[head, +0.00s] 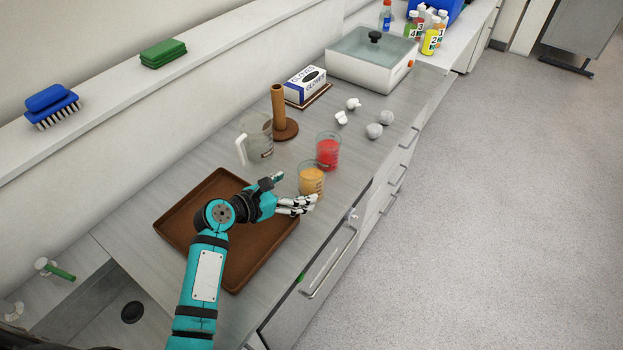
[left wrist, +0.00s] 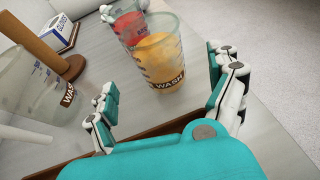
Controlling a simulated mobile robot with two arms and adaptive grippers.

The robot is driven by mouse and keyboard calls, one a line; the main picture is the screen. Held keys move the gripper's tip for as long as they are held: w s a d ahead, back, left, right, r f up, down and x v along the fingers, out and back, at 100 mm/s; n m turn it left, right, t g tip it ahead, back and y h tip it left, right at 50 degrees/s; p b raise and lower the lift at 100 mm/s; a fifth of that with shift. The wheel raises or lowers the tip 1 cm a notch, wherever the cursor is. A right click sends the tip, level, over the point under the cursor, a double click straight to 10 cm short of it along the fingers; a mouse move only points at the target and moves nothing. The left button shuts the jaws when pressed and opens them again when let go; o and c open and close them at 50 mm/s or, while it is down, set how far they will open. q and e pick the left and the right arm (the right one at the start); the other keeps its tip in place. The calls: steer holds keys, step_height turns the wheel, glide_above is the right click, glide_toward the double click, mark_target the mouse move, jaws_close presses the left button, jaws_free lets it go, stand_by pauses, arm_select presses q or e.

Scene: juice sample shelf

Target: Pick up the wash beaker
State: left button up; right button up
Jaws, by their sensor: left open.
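The wash beaker (head: 311,180) is a clear beaker of orange liquid, upright on the grey counter. Its dark WASH label faces me in the left wrist view (left wrist: 160,55). My left gripper (head: 293,192) is open just in front of it. In the left wrist view, its fingers (left wrist: 165,70) spread to either side of the beaker, which stands a little ahead of the palm; I cannot tell whether they touch it. A beaker of red liquid (head: 328,150) stands close behind and also shows in the left wrist view (left wrist: 128,25). My right gripper is not in view.
A clear jug (head: 258,138) and brown peg stand (head: 279,105) are left of the beakers. A brown tray (head: 175,226) lies under my left arm. Crumpled white pieces (head: 374,131), a glove box (head: 304,84) and a lidded bath (head: 350,68) stand farther back. The counter edge is right.

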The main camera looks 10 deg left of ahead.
arm_select(q)
steer(key=shift+x, duration=0.95)
steer(key=p+x, duration=0.1)
steer(key=x, duration=0.3)
steer(key=shift+w+d+f, duration=0.1)
steer(key=shift+w, duration=0.05)
steer(key=shift+w+d, duration=0.1)
steer(key=shift+w, duration=0.05)
steer(key=shift+c, duration=0.6)
steer(key=c, duration=1.2)
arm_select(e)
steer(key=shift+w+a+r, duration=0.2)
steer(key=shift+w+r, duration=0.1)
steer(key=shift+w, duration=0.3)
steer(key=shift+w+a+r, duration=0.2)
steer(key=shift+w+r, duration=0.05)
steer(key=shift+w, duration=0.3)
